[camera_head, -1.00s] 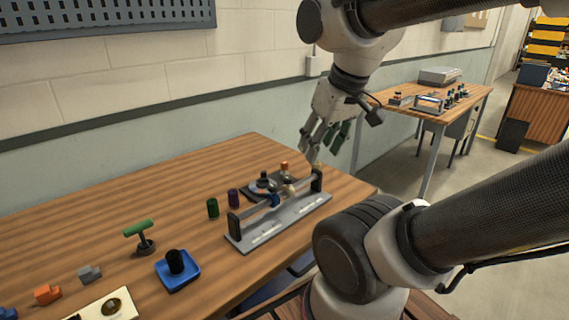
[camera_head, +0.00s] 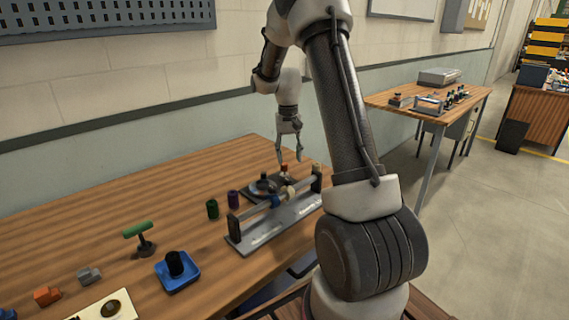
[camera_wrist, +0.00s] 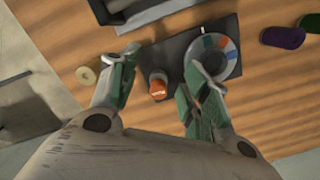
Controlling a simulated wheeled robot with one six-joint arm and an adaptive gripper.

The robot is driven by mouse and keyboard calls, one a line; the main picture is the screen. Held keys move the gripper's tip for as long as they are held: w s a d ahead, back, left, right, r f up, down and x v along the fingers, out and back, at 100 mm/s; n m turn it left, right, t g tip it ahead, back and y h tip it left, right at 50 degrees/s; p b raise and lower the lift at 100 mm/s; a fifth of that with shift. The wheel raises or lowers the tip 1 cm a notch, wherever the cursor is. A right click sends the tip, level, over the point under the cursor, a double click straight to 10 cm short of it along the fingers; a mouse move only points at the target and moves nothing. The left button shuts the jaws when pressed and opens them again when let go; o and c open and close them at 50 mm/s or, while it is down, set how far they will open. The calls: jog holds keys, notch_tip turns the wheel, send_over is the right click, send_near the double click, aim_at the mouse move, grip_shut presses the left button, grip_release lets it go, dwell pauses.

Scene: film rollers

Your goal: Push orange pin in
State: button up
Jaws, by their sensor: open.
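The orange pin (camera_wrist: 157,87) stands upright on a dark base plate (camera_wrist: 174,52) in the wrist view. In the head view the pin (camera_head: 284,168) shows small, behind the rail fixture. A round dial (camera_wrist: 226,52) with coloured segments sits on the same plate, just right of the pin. My gripper (camera_wrist: 160,70) is open and empty, with one green-padded finger on each side of the pin in the picture. In the head view my gripper (camera_head: 289,157) points down just above the pin. I cannot tell whether the fingertips reach down to its height.
A grey rail fixture (camera_head: 272,234) with rollers stands in front of the plate. A green cylinder (camera_head: 212,209) and a purple cylinder (camera_head: 234,199) stand to the left. A blue tray (camera_head: 178,283) and a green-handled tool (camera_head: 138,229) are further left. The table's back left is clear.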

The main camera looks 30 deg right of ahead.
aim_at(284, 164)
jog(key=shift+m+t, duration=0.6)
jog(key=shift+m, duration=0.1)
jog(key=w, duration=0.1)
jog(key=w+r, duration=0.1)
jog(key=w, duration=0.1)
jog(key=w+d+r, duration=0.1)
jog(key=shift+w, duration=0.3)
notch_tip(284, 164, down, 8)
jog(key=shift+r, duration=0.1)
